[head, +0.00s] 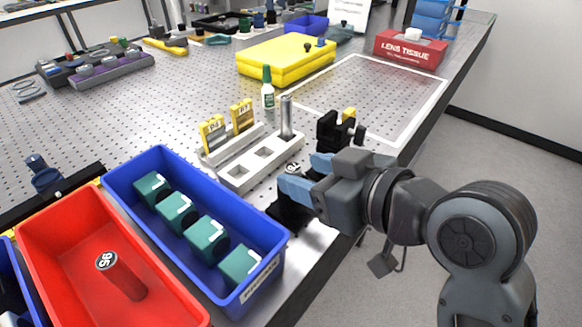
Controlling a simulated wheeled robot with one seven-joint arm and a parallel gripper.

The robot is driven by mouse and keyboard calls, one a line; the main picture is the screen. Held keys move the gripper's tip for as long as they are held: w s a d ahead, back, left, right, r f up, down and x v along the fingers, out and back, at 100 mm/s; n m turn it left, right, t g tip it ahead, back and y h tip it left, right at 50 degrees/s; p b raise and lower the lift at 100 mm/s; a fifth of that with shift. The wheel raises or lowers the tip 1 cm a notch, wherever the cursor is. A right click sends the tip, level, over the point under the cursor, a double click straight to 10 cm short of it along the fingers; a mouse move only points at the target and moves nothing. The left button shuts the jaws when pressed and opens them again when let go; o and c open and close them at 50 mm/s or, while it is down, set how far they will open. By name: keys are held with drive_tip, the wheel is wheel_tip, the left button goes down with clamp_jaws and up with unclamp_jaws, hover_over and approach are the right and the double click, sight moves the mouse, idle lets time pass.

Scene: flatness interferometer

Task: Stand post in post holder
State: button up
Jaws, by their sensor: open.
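A silver post (287,118) stands upright at the far right end of a pale rack (232,178) with square openings. My gripper (308,174), with blue finger pads, is open just right of the rack's near end, above the table's right edge. A small round light-topped piece (292,168) shows by the fingers; I cannot tell what it is or whether they touch it. A dark red cylinder marked 95 (121,276) leans in the red bin (60,215). I cannot tell which thing is the post holder. A dark shape below my gripper is partly hidden.
A blue bin (125,165) holds several green blocks. Two yellow cards (242,115) stand behind the rack. A black mount (327,130) stands close beyond my gripper. A green-and-white bottle (267,88) and yellow case (285,60) are farther back. The white-outlined area (385,95) is clear.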

drive_tip(key=v, duration=0.6)
drive_tip(key=shift+s+d, duration=0.1)
drive_tip(key=shift+s, duration=0.1)
drive_tip(key=s+d+f+m+t+h, duration=0.4)
drive_tip(key=s+d+f+m+h, duration=0.3)
drive_tip(key=s+f, duration=0.5)
drive_tip(key=s+d+h, duration=0.1)
drive_tip(key=s+d, duration=0.3)
drive_tip(key=s, duration=0.4)
drive_tip(key=s+d+m+t+h, duration=0.1)
drive_tip(key=s+d, duration=0.3)
drive_tip(key=s, duration=0.5)
drive_tip(key=shift+s+m, duration=0.25)
drive_tip(key=shift+m, duration=0.05)
